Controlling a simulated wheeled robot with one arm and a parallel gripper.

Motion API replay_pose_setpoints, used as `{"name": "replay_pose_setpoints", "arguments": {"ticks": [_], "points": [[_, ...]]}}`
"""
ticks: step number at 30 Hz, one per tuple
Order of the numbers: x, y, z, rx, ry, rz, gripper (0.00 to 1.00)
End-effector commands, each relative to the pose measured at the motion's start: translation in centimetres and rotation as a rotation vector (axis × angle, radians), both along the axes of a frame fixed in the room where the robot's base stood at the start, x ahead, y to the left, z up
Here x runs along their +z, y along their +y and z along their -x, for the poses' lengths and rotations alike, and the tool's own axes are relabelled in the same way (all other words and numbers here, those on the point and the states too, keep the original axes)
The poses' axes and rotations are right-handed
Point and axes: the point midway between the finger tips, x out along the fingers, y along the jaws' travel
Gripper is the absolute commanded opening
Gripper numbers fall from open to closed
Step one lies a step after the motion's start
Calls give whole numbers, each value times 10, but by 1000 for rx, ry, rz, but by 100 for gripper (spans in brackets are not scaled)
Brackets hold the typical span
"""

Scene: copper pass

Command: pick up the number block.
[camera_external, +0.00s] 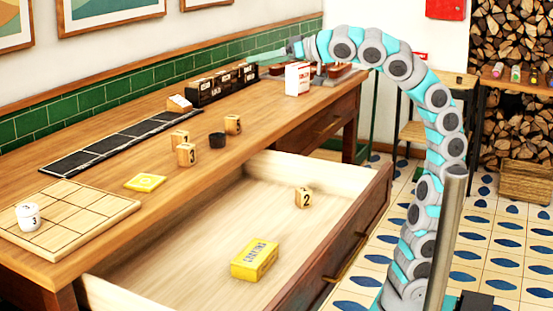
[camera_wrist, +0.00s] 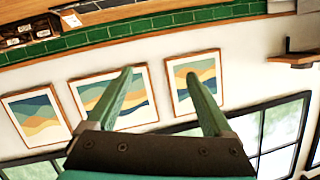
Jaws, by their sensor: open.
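Wooden number blocks show in the external view. One block marked 3 (camera_external: 187,154) stands on the counter, with another wooden block (camera_external: 179,139) just behind it and a third block (camera_external: 232,124) to the right. A block marked 2 (camera_external: 303,197) stands inside the open drawer. A white piece marked 3 (camera_external: 28,216) sits on the grid board (camera_external: 95,214) at the left. My gripper (camera_wrist: 158,78) is open and empty, high over the counter's far end, well away from the blocks. No number block shows clearly in the wrist view.
The open drawer (camera_external: 210,226) also holds a yellow box (camera_external: 255,260). On the counter are a dark cup (camera_external: 217,140), a yellow pad (camera_external: 145,182), a long black strip (camera_external: 105,138), black boxes (camera_external: 222,84) and a white-red carton (camera_external: 298,79). The drawer's middle has bare room.

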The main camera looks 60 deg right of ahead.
Motion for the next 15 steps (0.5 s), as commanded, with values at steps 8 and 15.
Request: {"name": "replay_pose_setpoints", "arguments": {"ticks": [8, 15], "points": [[-216, 103, -143, -42, 327, 334, 86], [-231, 103, -160, -40, 328, 334, 86]]}}
